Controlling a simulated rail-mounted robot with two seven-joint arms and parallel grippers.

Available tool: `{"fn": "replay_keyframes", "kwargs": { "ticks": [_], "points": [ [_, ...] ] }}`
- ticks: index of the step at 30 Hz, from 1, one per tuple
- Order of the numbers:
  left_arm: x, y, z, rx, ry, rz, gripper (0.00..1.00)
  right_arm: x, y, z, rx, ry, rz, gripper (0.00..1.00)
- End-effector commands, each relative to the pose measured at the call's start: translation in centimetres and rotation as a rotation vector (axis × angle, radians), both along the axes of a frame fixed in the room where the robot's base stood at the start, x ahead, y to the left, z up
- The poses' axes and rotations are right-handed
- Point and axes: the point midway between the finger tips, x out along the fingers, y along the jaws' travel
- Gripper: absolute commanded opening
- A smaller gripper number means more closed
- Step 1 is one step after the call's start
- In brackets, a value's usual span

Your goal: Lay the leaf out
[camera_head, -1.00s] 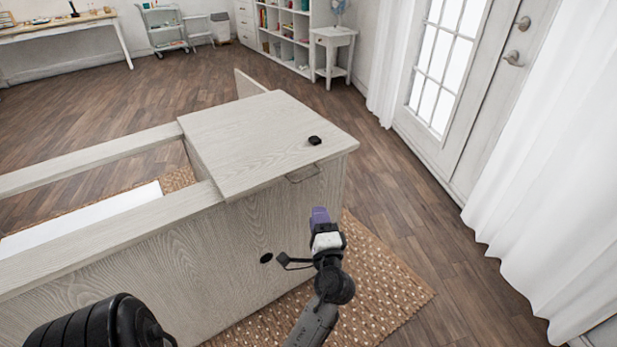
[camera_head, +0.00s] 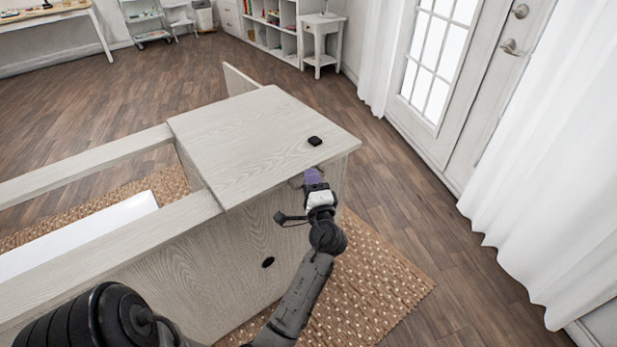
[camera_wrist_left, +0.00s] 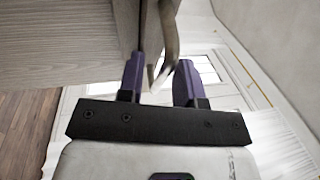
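The leaf, a pale wood-grain panel (camera_head: 245,145), lies flat on the right end of the cabinet (camera_head: 215,265). A metal bar handle (camera_wrist_left: 168,45) at its front edge shows in the left wrist view. My left gripper (camera_head: 309,176) is at that front edge, below the small black item. In the left wrist view the purple fingers (camera_wrist_left: 160,85) are apart, with the handle's lower end between them. I cannot tell whether they touch it. In the head view the gripper hides the handle. My right gripper is not in view.
A small black object (camera_head: 314,141) rests on the leaf near its right corner. The cabinet's open well with a white panel (camera_head: 80,232) is at left. A thin upright panel (camera_head: 238,80) stands behind. A woven rug (camera_head: 375,280) lies underneath; floor to the right is clear.

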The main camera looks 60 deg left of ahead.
Motion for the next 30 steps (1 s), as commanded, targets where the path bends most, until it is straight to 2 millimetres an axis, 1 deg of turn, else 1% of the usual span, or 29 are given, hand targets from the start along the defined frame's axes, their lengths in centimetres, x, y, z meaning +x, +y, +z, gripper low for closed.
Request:
{"fn": "replay_keyframes", "kwargs": {
  "ticks": [10,11,18,21,30],
  "points": [
    [0.08,0.13,0.05,0.0,0.0,0.0,0.33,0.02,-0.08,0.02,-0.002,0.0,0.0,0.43],
    [0.07,0.12,0.04,0.0,0.0,0.0,0.31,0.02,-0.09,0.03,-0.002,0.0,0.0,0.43],
    [0.06,0.12,0.04,0.0,0.0,0.001,0.08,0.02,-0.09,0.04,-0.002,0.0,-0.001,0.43],
    [0.05,0.12,0.05,0.0,0.0,0.001,0.0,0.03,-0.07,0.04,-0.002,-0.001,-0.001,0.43],
    [0.05,0.11,0.04,0.0,0.0,0.001,0.0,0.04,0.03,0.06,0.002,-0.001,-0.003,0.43]
  ]
}}
